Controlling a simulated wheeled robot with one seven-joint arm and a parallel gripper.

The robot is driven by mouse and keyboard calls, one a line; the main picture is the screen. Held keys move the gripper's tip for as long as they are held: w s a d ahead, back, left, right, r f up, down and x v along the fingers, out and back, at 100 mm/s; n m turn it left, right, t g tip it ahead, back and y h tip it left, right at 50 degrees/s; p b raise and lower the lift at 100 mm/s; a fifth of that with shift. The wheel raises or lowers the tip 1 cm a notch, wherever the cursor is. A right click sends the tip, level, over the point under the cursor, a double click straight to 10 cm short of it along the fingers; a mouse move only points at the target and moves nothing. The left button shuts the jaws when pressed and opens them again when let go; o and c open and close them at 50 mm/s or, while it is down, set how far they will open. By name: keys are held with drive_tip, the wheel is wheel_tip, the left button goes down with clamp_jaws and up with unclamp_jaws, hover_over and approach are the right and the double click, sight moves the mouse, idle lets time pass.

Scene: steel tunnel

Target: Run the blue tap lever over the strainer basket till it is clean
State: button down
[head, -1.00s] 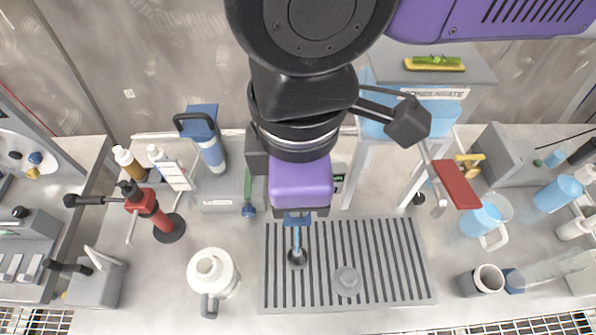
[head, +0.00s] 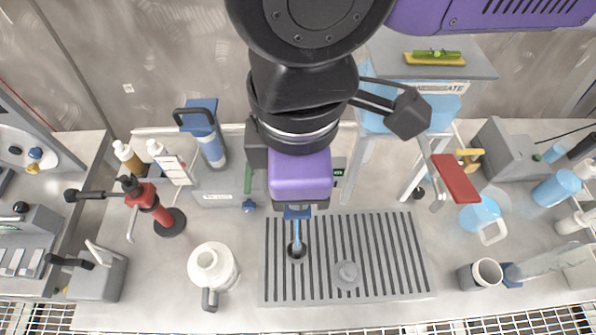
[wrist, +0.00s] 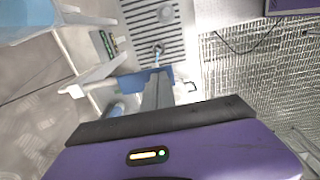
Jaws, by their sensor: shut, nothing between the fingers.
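My gripper (wrist: 158,90) is shut and empty, pointing down at the back edge of the slatted drain tray; in the head view its purple body (head: 300,176) hides the fingertips. The blue tap lever (wrist: 148,83) shows right beside the fingers in the wrist view; whether they touch I cannot tell. It also shows just below my gripper in the head view (head: 297,213). A thin light-blue strip, perhaps water, runs from it to a small dark-centred round piece (head: 297,251) on the tray, which looks like the strainer basket. Its cleanness is too small to tell.
A grey round knobbed piece (head: 348,274) sits on the slatted tray (head: 415,278) to the right. A white jug (head: 211,268) stands left of it. A red dispenser (head: 148,199) stands farther left; a red paddle (head: 456,182) juts out at right.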

drive_tip(key=shift+r+p, duration=0.7)
drive_tip(key=shift+r, duration=0.05)
drive_tip(key=shift+r+p, duration=0.35)
drive_tip(key=shift+p, duration=0.05)
wheel_tip(320, 180, up, 13)
drive_tip(key=w+p, duration=0.1)
drive_tip(key=w, duration=0.1)
drive_tip(key=shift+w, duration=0.35)
drive_tip(key=shift+d, duration=0.1)
idle(1.1)
